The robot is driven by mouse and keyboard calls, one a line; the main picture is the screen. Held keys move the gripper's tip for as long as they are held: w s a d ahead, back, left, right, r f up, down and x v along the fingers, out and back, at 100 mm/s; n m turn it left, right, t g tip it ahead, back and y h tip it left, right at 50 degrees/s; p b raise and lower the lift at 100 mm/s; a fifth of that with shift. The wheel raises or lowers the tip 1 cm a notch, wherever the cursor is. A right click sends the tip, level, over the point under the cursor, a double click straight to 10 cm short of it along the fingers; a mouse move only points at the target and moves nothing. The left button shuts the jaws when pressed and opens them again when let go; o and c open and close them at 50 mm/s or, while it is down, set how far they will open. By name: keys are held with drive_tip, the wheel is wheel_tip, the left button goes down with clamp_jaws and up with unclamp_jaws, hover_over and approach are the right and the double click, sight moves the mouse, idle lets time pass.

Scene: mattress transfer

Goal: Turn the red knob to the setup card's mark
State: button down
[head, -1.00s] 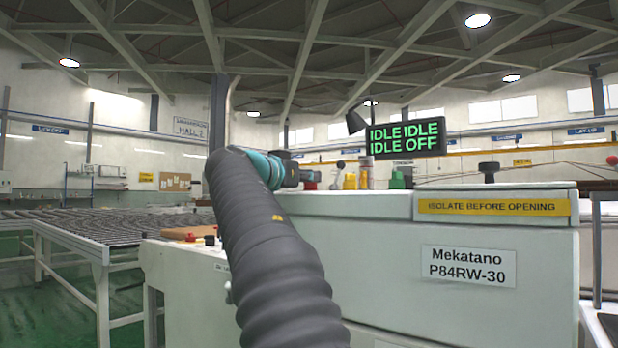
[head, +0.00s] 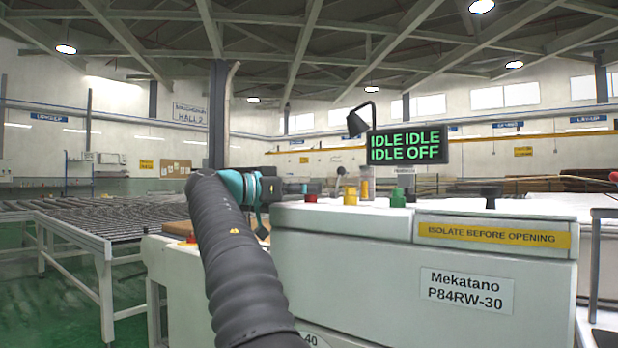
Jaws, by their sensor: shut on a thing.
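A small red knob (head: 312,189) shows on top of the pale machine, at the tip of my gripper (head: 303,187). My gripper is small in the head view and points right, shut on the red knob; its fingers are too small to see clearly. The angle of the knob and any marks around it cannot be read. I cannot make out a setup card. A sign above the machine (head: 408,144) reads "IDLE IDLE IDLE OFF" in green.
A yellow knob (head: 350,192), a green knob (head: 398,197) and a black knob (head: 490,196) stand on the machine (head: 350,255) to the right. A lamp (head: 360,120) hangs above. A roller table (head: 110,225) lies to the left, with green floor around it.

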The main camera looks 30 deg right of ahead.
drive_tip(key=shift+m+g+p, duration=0.35)
drive_tip(key=shift+m+g, duration=0.05)
drive_tip(key=shift+g, duration=0.2)
drive_tip(key=c, duration=1.2)
unclamp_jaws()
drive_tip(key=shift+c, duration=0.2)
drive_tip(key=v, duration=1.2)
drive_tip(key=shift+o, duration=0.2)
drive_tip(key=shift+r, duration=0.15)
